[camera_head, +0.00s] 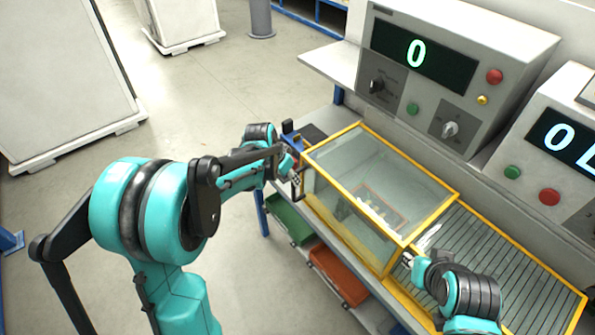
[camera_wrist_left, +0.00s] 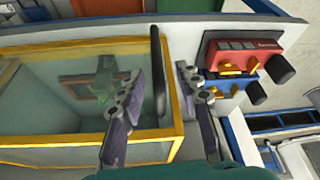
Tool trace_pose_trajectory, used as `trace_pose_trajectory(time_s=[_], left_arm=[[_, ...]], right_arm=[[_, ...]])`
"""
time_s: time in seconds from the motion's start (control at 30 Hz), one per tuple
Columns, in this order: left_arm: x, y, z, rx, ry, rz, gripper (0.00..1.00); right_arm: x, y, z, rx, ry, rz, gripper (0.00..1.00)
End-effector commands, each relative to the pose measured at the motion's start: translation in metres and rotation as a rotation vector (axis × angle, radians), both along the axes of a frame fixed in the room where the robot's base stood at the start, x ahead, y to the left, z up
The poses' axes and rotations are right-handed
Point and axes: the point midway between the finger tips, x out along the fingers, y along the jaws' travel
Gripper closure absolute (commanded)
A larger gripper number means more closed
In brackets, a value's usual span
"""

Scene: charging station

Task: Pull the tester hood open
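The tester hood (camera_head: 375,190) is a clear box with a yellow frame, sitting down over its bay on the bench. In the left wrist view its yellow-framed glass (camera_wrist_left: 60,95) fills the left side. A black upright handle (camera_wrist_left: 158,70) stands at the hood's edge there. My left gripper (camera_head: 297,172) is at the hood's left end. In the wrist view its two fingers (camera_wrist_left: 160,73) are apart, with the handle between them and a gap on either side. My right gripper (camera_head: 408,260) is at the hood's near right corner; its finger opening is too small to make out.
A red and blue device (camera_wrist_left: 245,55) lies close to my left gripper's right finger. Control panels with displays (camera_head: 425,52) stand behind the hood. A slatted yellow-framed section (camera_head: 500,262) is at right. Green (camera_head: 288,218) and orange (camera_head: 338,275) bins sit below the bench.

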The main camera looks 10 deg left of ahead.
Motion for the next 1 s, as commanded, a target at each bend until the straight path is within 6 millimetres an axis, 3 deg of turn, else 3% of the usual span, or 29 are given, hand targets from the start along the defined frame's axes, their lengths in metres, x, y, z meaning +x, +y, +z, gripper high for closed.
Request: trace_pose_trajectory(time_s=[0.23, 0.6, 1.0], left_arm=[[0.005, -0.002, -0.013, -0.001, 0.001, -0.005, 0.66], [0.024, -0.012, -0.065, -0.001, 0.0, -0.004, 0.66], [0.027, -0.014, -0.073, -0.001, 0.0, -0.003, 0.66]], right_arm=[[0.0, 0.0, -0.004, 0.0, 0.0, 0.0, 0.71], [0.0, 0.0, -0.02, 0.0, 0.0, 0.0, 0.71], [0.0, 0.0, -0.022, 0.0, 0.0, 0.0, 0.71]])
